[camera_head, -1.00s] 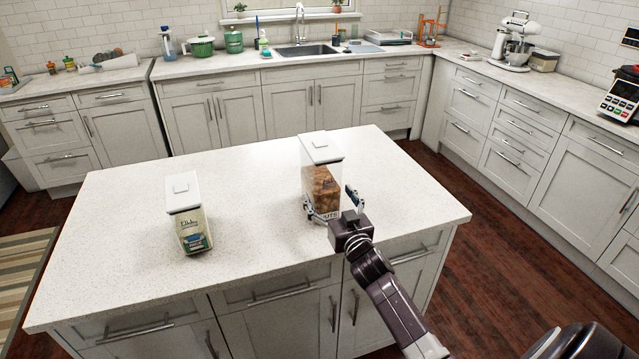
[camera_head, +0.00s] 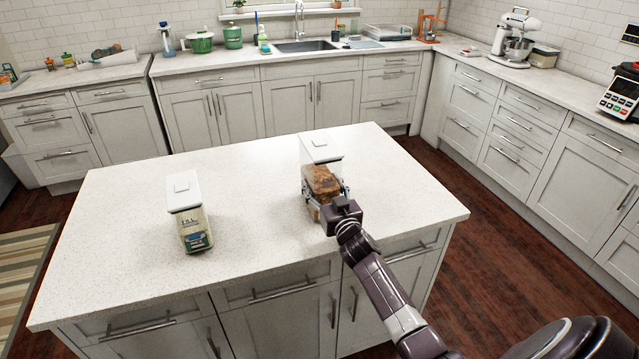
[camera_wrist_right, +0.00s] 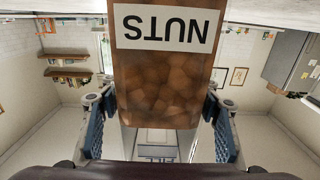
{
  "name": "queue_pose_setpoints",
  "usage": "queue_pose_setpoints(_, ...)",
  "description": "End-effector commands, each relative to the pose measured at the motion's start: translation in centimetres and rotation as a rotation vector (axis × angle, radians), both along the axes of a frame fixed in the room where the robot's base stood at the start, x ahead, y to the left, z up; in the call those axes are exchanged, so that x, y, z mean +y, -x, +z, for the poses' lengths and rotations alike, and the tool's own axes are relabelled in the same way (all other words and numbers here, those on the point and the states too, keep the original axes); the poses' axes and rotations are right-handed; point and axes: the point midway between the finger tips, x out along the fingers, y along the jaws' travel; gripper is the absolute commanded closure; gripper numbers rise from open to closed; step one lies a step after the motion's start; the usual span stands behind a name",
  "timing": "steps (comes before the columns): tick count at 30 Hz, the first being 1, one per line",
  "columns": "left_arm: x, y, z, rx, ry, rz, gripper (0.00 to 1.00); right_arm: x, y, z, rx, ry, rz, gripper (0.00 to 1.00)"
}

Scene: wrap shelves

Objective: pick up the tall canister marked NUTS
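The tall clear canister (camera_head: 321,177) with a white lid and brown contents stands upright on the island near its right end. In the right wrist view the canister (camera_wrist_right: 165,75) fills the middle, and its NUTS label reads upside down. My right gripper (camera_head: 325,190) is at the canister's near side, with one finger on each side of it. In the wrist view the right gripper's blue-padded fingers (camera_wrist_right: 160,115) look spread, with narrow gaps beside the canister. Contact is not visible. My left gripper is not in view.
A second white-lidded canister (camera_head: 190,215) stands to the left on the island (camera_head: 120,225), well apart. The countertop between the two canisters is clear. Counters with a sink (camera_head: 305,46) and a stand mixer (camera_head: 514,40) lie behind and to the right.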

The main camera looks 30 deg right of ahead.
Motion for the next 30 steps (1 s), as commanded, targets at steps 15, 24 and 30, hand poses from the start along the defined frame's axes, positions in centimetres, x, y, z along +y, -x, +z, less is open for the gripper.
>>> queue_pose_setpoints(15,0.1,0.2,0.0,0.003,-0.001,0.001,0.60,0.0,-0.1,0.6,-0.011,0.003,0.003,1.00)
queue_pose_setpoints(24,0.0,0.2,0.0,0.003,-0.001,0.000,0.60,0.0,-0.1,0.8,-0.011,0.003,0.002,1.00)
queue_pose_setpoints(30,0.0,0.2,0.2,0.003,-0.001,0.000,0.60,-0.1,-0.1,2.6,-0.013,0.006,0.002,1.00)
